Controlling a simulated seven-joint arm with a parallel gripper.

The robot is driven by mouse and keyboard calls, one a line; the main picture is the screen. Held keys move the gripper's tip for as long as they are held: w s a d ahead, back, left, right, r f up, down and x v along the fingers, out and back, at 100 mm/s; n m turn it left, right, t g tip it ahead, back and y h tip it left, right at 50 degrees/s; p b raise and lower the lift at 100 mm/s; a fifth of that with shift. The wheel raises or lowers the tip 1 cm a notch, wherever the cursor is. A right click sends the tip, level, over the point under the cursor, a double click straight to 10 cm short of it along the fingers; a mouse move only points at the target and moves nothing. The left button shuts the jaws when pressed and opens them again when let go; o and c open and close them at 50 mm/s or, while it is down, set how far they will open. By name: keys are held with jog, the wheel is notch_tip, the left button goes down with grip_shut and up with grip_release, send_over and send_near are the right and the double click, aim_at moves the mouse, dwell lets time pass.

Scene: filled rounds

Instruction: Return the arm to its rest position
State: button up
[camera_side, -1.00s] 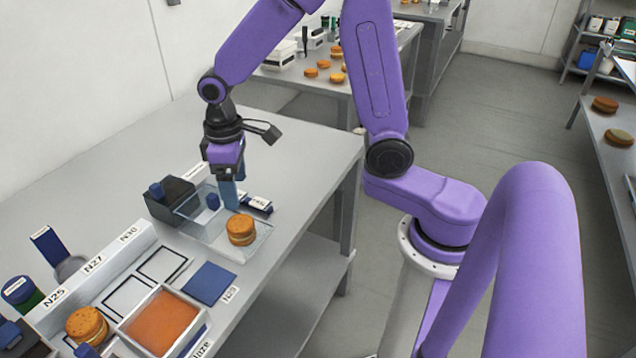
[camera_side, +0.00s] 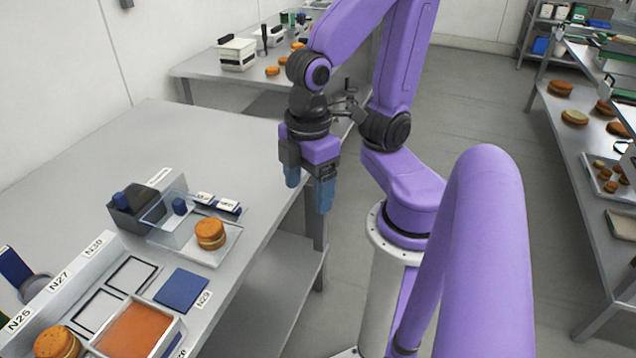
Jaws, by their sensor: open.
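My gripper (camera_side: 309,190) hangs with its blue fingers pointing down and apart, open and empty. It is at the right edge of the near table, well clear of the things on it. A filled round (camera_side: 210,233) sits on a clear tray (camera_side: 224,248) on the table, to the left of and below my gripper in the picture. Another filled round (camera_side: 57,344) is at the bottom left, partly cut off by the frame.
A clear box (camera_side: 166,219) and a dark block (camera_side: 130,206) stand beside the tray. A blue square (camera_side: 181,290) and an orange-filled tray (camera_side: 140,332) lie nearer. The table's back (camera_side: 190,140) is bare. Other tables with rounds (camera_side: 575,117) stand right and behind.

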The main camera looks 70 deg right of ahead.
jog(key=shift+s+d, duration=0.3)
jog(key=shift+s, duration=0.55)
